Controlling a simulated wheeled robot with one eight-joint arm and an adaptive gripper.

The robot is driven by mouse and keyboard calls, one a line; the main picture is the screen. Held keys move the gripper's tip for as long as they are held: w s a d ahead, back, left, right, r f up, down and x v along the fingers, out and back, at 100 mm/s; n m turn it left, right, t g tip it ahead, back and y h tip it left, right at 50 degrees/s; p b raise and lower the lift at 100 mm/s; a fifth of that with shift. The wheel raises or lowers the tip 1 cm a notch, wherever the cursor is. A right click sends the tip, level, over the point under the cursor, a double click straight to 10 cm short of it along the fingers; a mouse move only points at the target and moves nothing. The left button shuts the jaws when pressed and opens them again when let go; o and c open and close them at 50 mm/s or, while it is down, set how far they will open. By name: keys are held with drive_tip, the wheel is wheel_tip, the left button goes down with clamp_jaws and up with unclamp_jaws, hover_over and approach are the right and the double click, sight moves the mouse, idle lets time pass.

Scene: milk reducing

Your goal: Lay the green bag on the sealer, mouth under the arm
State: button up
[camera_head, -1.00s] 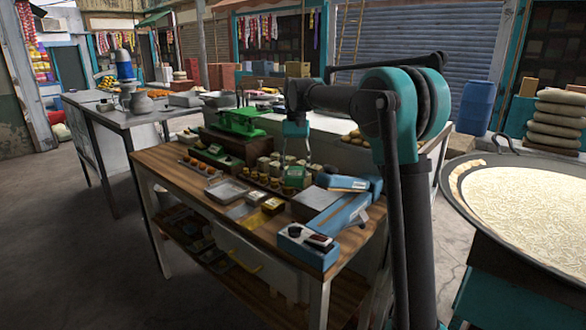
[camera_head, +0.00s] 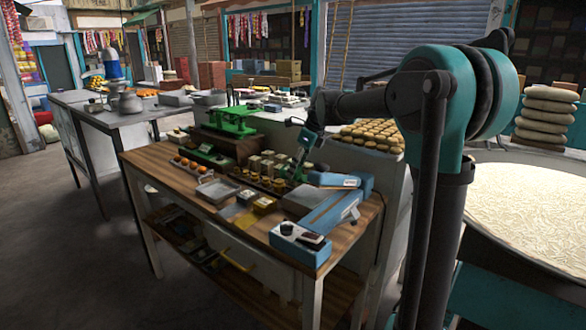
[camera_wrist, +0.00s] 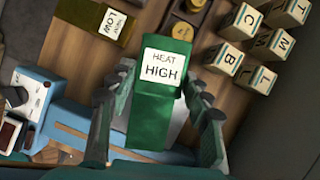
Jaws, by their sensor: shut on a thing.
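The green bag (camera_wrist: 155,110) has a white "HEAT HIGH" label and sits between the fingers of my gripper (camera_wrist: 162,88) in the wrist view. My gripper is shut on it. In the head view my gripper (camera_head: 300,160) is above the table, just behind and left of the sealer; the bag is too small to make out clearly there. In the wrist view the sealer (camera_wrist: 60,122) runs along the lower left, partly hidden by the left finger.
A "LOW" packet (camera_wrist: 105,22) lies on the wooden table (camera_head: 160,160). Small lettered blocks (camera_wrist: 228,58) stand close by. A metal tray (camera_head: 218,190) and a green scale (camera_head: 232,122) are to the left. A large pan (camera_head: 530,205) is at right.

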sight(304, 178)
drive_tip(key=m, duration=0.2)
drive_tip(key=t, duration=0.1)
drive_tip(key=shift+w+d+f+m+h, duration=0.15)
drive_tip(key=shift+w+d+m+h, duration=0.15)
drive_tip(key=shift+w+m, duration=0.1)
drive_tip(key=shift+f, duration=0.95)
drive_tip(key=shift+s+d+f, duration=0.1)
drive_tip(key=shift+d+f, duration=0.05)
drive_tip(key=shift+f, duration=0.1)
drive_tip(key=shift+s+d+f, duration=0.15)
drive_tip(key=shift+s+d, duration=0.25)
drive_tip(key=shift+d, duration=0.15)
drive_tip(key=shift+s+d+f, duration=0.15)
drive_tip(key=shift+s+d, duration=0.25)
drive_tip(key=shift+d, duration=0.1)
drive_tip(key=shift+s+d+f, duration=0.2)
drive_tip(key=shift+s+d, duration=1.05)
drive_tip(key=shift+d, duration=0.3)
drive_tip(key=shift+f, duration=0.45)
drive_tip(key=o, duration=1.3)
drive_tip(key=shift+c, duration=0.2)
